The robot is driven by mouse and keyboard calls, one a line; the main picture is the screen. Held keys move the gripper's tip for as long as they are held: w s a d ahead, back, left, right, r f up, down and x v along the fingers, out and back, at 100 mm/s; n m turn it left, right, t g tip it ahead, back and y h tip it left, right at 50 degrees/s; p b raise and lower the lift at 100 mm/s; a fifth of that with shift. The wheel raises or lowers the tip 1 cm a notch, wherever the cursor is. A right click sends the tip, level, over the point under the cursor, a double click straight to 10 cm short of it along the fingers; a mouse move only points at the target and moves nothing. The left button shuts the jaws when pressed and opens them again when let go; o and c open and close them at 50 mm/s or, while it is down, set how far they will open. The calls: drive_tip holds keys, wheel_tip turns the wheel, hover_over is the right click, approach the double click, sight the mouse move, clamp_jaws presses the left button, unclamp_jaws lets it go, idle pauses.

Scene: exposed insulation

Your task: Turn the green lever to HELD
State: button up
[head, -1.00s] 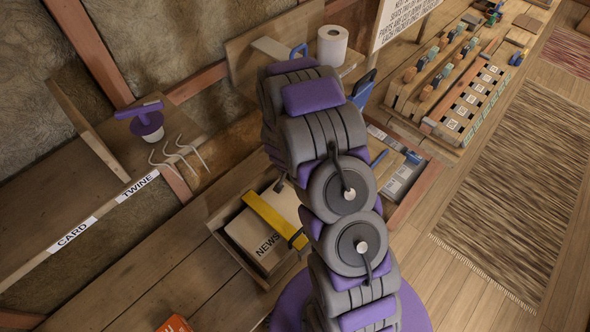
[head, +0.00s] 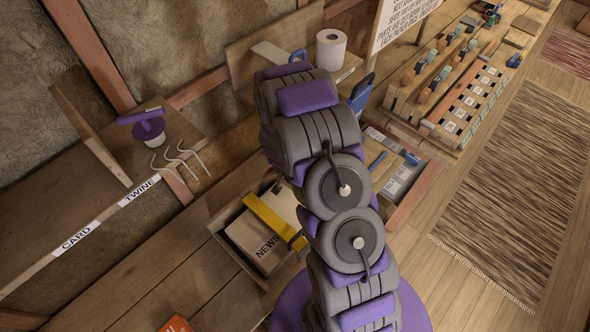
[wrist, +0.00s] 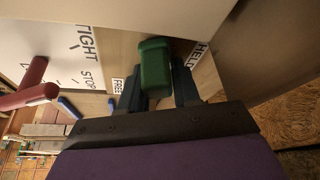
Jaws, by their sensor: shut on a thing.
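In the wrist view the green lever (wrist: 155,66) stands between the two dark fingers of my gripper (wrist: 158,88), which is shut on it. A HELD label (wrist: 197,54) is on the board to the right of the lever, partly behind the right finger. A FREE label (wrist: 117,86) is to the left, beside the left finger. The lever's base is hidden by my gripper. In the head view my arm blocks the sight of the gripper, and the lever does not show.
In the wrist view a red handle (wrist: 30,88) and a blue handle (wrist: 69,107) are at the left, near TIGHT and STOP labels.

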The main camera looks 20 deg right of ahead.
drive_tip(key=shift+a+r+p, duration=0.15)
drive_tip(key=shift+p, duration=0.7)
drive_tip(key=shift+f+m, duration=0.2)
drive_tip(key=shift+m, duration=0.1)
drive_tip(key=o, duration=1.1)
drive_tip(key=shift+c, duration=0.2)
drive_tip(key=shift+r, duration=0.1)
drive_tip(key=p+v, duration=0.2)
drive_tip(key=v, duration=1.5)
drive_tip(key=shift+a+p, duration=0.4)
drive_tip(key=shift+a, duration=0.05)
drive_tip(key=shift+w, duration=0.15)
